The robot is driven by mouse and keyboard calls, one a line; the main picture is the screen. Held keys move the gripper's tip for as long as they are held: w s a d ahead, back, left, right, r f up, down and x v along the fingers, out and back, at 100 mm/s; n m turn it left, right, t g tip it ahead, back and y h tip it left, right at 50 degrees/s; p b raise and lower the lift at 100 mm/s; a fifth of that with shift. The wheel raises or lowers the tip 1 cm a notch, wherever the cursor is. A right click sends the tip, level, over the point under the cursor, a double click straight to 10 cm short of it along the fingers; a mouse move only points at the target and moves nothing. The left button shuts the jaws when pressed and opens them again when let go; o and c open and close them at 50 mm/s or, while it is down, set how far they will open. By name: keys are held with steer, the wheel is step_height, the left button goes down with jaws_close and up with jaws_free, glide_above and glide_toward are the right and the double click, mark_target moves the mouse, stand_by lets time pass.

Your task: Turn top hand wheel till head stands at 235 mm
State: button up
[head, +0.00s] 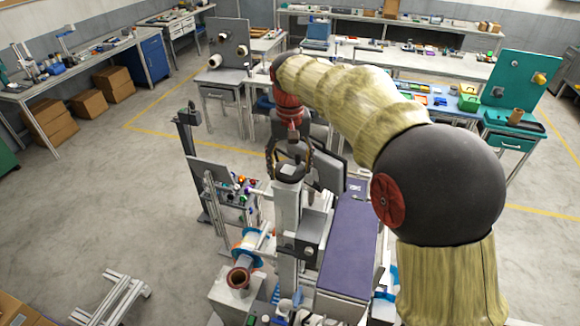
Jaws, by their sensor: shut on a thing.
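A pale upright column (288,215) stands in the middle of the head view, with a dark hand wheel (289,173) on its top. My gripper (288,162) reaches down from above and its dark fingers are shut on the hand wheel, one on each side. The fingers and the wrist hide part of the wheel. No height reading in millimetres can be made out in this view.
A purple-topped bench (347,245) stands close right of the column. Open floor lies farther left.

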mark_target(290, 170)
steer(key=o, duration=1.2)
step_height(290, 170, up, 12)
